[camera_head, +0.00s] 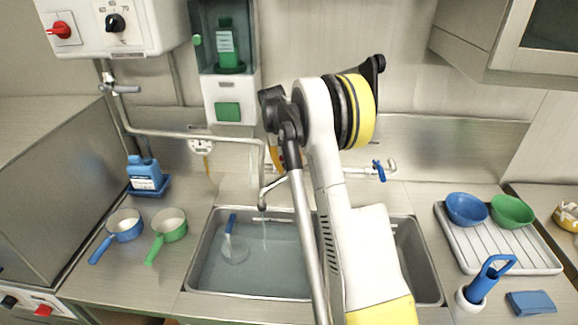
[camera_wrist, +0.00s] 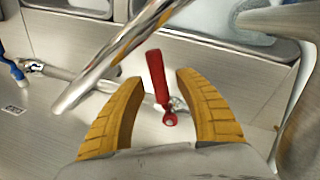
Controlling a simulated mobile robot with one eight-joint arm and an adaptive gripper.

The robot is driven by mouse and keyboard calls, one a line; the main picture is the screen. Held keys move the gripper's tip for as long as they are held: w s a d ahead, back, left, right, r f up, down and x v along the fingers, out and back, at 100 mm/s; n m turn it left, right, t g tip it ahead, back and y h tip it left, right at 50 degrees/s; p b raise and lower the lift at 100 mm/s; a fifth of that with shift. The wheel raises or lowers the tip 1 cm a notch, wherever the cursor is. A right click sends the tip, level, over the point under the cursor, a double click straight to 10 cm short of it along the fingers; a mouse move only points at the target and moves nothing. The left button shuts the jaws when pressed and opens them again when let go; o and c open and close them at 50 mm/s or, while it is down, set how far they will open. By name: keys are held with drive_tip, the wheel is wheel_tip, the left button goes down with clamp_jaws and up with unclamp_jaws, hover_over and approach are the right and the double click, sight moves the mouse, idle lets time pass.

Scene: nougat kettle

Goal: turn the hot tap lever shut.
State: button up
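The red hot tap lever (camera_wrist: 157,80) stands out from its chrome valve in the wrist view. My gripper (camera_wrist: 159,76) is open, with one orange finger on each side of the lever. Gaps show between the lever and both fingers. In the head view my arm hides the lever, and only a bit of orange of my gripper (camera_head: 288,158) shows beside the arm. The chrome spout (camera_head: 262,170) hangs over the left basin, and a thin stream seems to fall from it. The spout also crosses the wrist view (camera_wrist: 105,65), close to the left finger.
The blue tap lever (camera_head: 379,170) is on the wall pipe right of my arm. The left basin (camera_head: 205,250) holds water and a blue-handled tool (camera_head: 230,225). Blue and green pans (camera_head: 125,226) stand left. A drying tray (camera_head: 490,262) with bowls stands right.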

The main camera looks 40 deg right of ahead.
sight(289, 165)
drive_tip(key=shift+r, duration=0.15)
wheel_tip(289, 165, up, 10)
drive_tip(key=shift+f, duration=0.1)
idle(0.3)
